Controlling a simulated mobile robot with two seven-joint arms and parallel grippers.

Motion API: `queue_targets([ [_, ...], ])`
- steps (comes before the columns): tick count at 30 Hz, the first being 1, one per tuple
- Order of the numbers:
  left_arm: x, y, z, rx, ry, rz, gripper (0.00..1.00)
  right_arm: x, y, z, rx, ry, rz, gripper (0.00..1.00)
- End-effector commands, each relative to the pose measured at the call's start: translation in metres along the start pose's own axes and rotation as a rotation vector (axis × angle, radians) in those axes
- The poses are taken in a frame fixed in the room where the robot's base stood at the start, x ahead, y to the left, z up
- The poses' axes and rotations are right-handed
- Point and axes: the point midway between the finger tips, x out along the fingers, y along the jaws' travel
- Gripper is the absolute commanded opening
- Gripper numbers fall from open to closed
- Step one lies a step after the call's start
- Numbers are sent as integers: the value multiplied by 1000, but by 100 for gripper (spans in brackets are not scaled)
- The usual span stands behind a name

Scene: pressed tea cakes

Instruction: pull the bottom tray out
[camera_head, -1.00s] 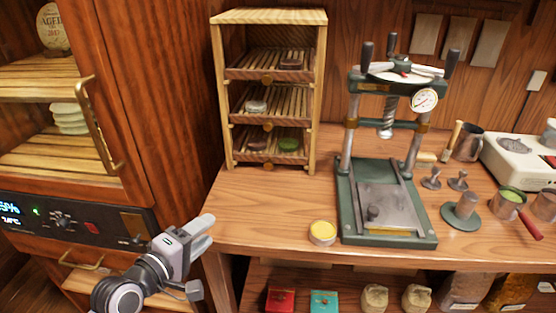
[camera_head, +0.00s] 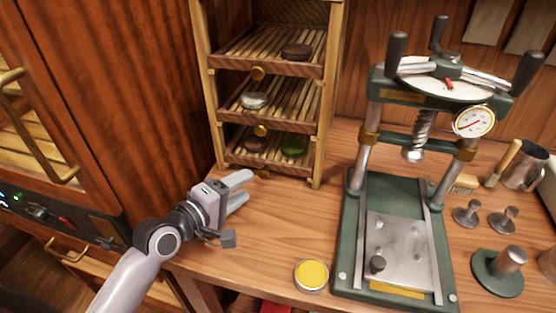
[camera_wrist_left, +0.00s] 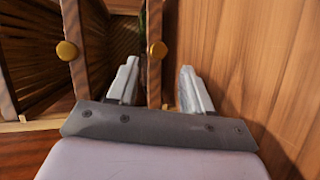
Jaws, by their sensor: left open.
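The bottom tray (camera_head: 290,173) is in the lowest level of the wooden rack and looks pushed in. My right gripper is out of view.
The middle tray (camera_head: 290,122) and top tray (camera_head: 295,68) sit above, each with a cake. A green press (camera_head: 345,240) stands to the right, and a yellow tin (camera_head: 312,275) near the front edge. The tabletop (camera_head: 285,220) before the rack is clear.

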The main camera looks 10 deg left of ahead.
Motion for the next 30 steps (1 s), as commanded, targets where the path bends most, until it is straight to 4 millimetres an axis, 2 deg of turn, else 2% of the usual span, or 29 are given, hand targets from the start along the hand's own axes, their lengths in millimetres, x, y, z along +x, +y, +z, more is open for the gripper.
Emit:
queue_targets([
  [8,10,0,0,-3,-1,1,50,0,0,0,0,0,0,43],
  [21,63,0,0,-3,0,1,50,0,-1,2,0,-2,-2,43],
  [30,72,0,0,-2,0,1,50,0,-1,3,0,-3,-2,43],
])
